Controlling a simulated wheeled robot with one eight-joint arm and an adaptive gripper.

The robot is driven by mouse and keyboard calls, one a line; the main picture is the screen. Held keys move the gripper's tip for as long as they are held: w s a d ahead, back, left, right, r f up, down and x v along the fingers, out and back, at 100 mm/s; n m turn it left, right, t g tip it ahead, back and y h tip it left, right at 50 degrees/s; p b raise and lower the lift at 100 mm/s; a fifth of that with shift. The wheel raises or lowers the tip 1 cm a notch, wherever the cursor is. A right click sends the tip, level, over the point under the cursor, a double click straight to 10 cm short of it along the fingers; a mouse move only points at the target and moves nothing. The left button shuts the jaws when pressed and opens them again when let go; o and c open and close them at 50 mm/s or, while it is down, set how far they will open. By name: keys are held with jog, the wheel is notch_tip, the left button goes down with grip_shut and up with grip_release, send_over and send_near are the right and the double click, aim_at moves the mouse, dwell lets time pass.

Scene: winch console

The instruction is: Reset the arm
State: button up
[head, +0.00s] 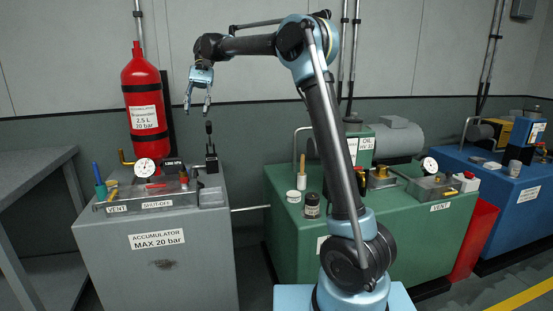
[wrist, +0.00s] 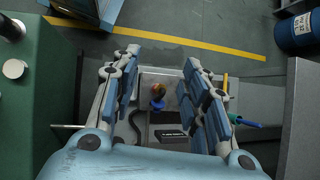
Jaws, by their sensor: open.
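My arm is raised, bent over to the left in the head view. My gripper (head: 197,108) hangs down with its fingers apart and nothing between them. It is above the right rear part of the grey accumulator console (head: 155,268). An upright lever with a black handle (head: 209,129) stands on that console, just below and right of the fingertips, apart from them. In the wrist view my gripper (wrist: 162,60) shows two spread blue-grey fingers. Between them, farther away, are a small orange-brown knob (wrist: 158,88) and a black label plate (wrist: 170,134).
The red cylinder (head: 146,95) stands close left of my gripper. A gauge (head: 145,167) and handled tools (head: 98,178) are on the grey console. The green console (head: 285,240) is to the right, the blue one (head: 505,215) beyond. A blue barrel (wrist: 295,30) shows in the wrist view.

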jog(key=s+d+f+m+t, duration=0.1)
jog(key=s+d+f+t, duration=0.15)
jog(key=d, duration=0.75)
jog(key=s+d+f+t+y, duration=0.1)
jog(key=s+d+f, duration=0.15)
jog(key=d, duration=0.65)
jog(key=s+d+f+m+t, duration=0.1)
jog(key=s+d+f+t, duration=0.15)
jog(key=d, duration=0.75)
jog(key=s+d+f+t, duration=0.1)
jog(key=s+d+f, duration=0.8)
jog(key=f, duration=0.3)
jog(key=s+d+f+t+h, duration=0.1)
jog(key=s+d+f+t, duration=0.1)
jog(key=s+d+f, duration=0.7)
notch_tip(320, 180, down, 3)
jog(key=shift+s+d+h, duration=0.15)
jog(key=shift+d+h, duration=0.15)
jog(key=shift+d, duration=0.05)
jog(key=shift+s+d+f, duration=0.1)
jog(key=shift+f, duration=0.1)
jog(key=shift+c, duration=0.9)
jog(key=shift+d, duration=0.2)
